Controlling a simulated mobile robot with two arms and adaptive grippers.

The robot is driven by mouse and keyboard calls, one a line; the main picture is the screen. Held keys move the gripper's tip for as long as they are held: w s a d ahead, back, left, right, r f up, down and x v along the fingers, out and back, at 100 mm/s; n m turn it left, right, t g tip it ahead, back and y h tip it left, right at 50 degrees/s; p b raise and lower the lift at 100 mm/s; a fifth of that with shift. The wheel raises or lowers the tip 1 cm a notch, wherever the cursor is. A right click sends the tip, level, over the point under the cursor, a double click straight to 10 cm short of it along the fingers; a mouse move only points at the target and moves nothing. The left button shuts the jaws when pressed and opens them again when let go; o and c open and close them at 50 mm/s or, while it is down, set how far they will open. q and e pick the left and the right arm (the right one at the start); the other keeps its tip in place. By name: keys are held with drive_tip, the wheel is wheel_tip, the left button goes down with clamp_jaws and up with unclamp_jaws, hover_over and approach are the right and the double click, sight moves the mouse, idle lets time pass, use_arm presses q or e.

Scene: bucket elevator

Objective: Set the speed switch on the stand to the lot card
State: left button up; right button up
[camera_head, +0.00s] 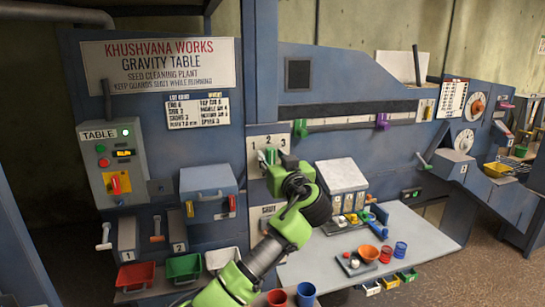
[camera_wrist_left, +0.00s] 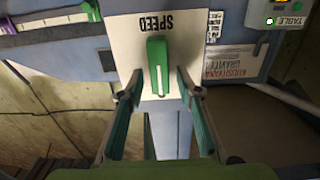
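The speed switch is a green lever (camera_wrist_left: 158,65) on a white plate (camera_wrist_left: 131,35) marked SPEED, which appears upside down in the left wrist view. In the head view the plate (camera_head: 268,142) carries 1, 2 and 3 on the blue stand; my left gripper (camera_head: 279,165) partly hides the lever, so its setting is not clear. In the wrist view my left gripper (camera_wrist_left: 160,95) is open, its fingers on either side of the lever with gaps. A white printed card (camera_head: 197,110) hangs on the gravity table panel; its small text is hard to read. My right gripper is not in view.
A table control box (camera_head: 118,158) with buttons and a red switch is at left. A rail with green and purple slides (camera_head: 382,121) runs right of the stand. A grey worktop (camera_head: 400,235) below holds cups and bowls. Coloured bins (camera_head: 184,268) sit at lower left.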

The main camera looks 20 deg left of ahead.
use_arm(q)
clamp_jaws()
drive_tip(key=shift+d+f+m+b, duration=0.1)
drive_tip(key=shift+m+b, duration=0.55)
drive_tip(key=shift+m, duration=0.05)
drive_tip(key=shift+w+m+b, duration=0.1)
drive_tip(key=shift+m+b, duration=0.35)
drive_tip(key=shift+m, duration=0.25)
drive_tip(key=shift+w+d+m+b, duration=0.15)
drive_tip(key=shift+m+b, duration=0.25)
drive_tip(key=shift+m, duration=0.8)
drive_tip(key=shift+w+d+m, duration=0.1)
drive_tip(key=shift+d+m, duration=0.05)
drive_tip(key=shift+m, duration=0.75)
drive_tip(key=shift+d+m, duration=0.1)
drive_tip(key=shift+m, duration=0.8)
drive_tip(key=shift+f, duration=0.1)
